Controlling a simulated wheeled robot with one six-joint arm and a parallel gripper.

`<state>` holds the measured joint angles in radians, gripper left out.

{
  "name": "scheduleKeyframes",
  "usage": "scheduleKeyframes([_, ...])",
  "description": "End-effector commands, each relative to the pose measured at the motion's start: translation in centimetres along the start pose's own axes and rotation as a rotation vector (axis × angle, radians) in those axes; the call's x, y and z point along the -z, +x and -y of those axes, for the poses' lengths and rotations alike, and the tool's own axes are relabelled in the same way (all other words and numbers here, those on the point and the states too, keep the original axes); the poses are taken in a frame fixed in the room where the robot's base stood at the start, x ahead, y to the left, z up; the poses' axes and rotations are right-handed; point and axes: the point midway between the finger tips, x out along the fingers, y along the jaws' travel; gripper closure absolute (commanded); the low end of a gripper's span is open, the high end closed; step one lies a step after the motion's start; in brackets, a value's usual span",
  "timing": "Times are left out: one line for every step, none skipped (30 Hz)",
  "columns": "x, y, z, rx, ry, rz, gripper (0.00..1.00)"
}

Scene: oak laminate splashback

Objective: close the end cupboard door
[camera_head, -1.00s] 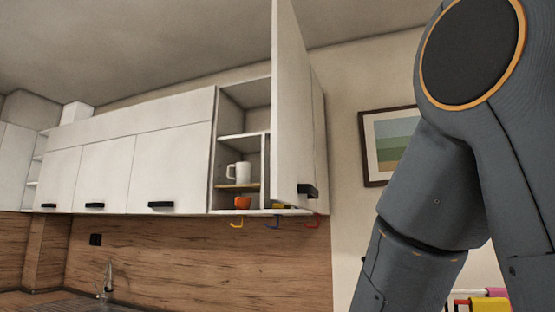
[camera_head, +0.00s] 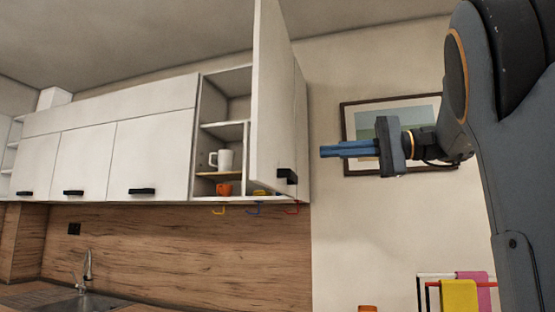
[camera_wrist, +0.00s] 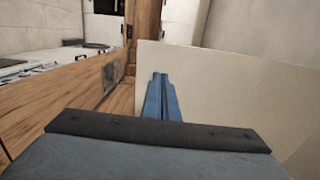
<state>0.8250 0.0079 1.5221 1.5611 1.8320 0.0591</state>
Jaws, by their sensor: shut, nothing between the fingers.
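The end cupboard door (camera_head: 272,95) is white and stands open, swung out from the right end of the wall cupboards. Its black handle (camera_head: 287,176) is near the lower edge. The open end cupboard (camera_head: 226,108) shows shelves with a white mug (camera_head: 222,160) and an orange cup (camera_head: 224,189). My gripper (camera_head: 322,151) is to the right of the door, its blue fingers together and empty, pointing left toward the door with a gap visible in the head view. In the wrist view the fingers (camera_wrist: 160,78) show against a large pale surface; I cannot tell what it is.
Coloured hooks (camera_head: 254,211) hang under the end cupboard. A framed picture (camera_head: 365,125) is on the wall behind my gripper. A towel rack (camera_head: 430,284) with yellow and pink cloths stands lower right. A sink (camera_head: 85,301) is lower left.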

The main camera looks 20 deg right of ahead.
Motion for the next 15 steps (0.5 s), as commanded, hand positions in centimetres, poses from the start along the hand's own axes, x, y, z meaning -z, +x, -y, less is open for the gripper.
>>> scheduleKeyframes([-0.3, -0.3, 0.7, 0.011, -0.015, 0.006, 1.00])
scheduleKeyframes([-0.5, -0.3, 1.0, 0.017, -0.020, 0.010, 1.00])
scheduleKeyframes([-0.6, -0.2, 1.3, 0.021, -0.024, 0.013, 1.00])
scheduleKeyframes([-0.7, 0.0, 1.4, 0.022, -0.025, 0.015, 1.00])
scheduleKeyframes([-0.7, 0.3, 1.4, 0.023, -0.025, 0.016, 1.00])
scheduleKeyframes([-0.8, 0.8, 1.4, 0.023, -0.024, 0.018, 1.00])
scheduleKeyframes([-0.8, 1.3, 1.4, 0.022, -0.024, 0.018, 1.00])
scheduleKeyframes([-0.8, 1.8, 1.4, 0.022, -0.023, 0.017, 1.00])
scheduleKeyframes([-0.8, 2.5, 1.5, 0.021, -0.023, 0.019, 1.00])
scheduleKeyframes([-0.8, 3.1, 1.5, 0.021, -0.023, 0.018, 1.00])
scheduleKeyframes([-0.9, 3.7, 1.5, 0.021, -0.023, 0.019, 1.00])
scheduleKeyframes([-0.9, 4.5, 1.5, 0.021, -0.023, 0.018, 1.00])
scheduleKeyframes([-0.9, 5.1, 1.6, 0.020, -0.023, 0.019, 1.00])
scheduleKeyframes([-0.9, 5.7, 1.6, 0.020, -0.022, 0.019, 1.00])
scheduleKeyframes([-0.9, 6.5, 1.6, 0.020, -0.021, 0.019, 1.00])
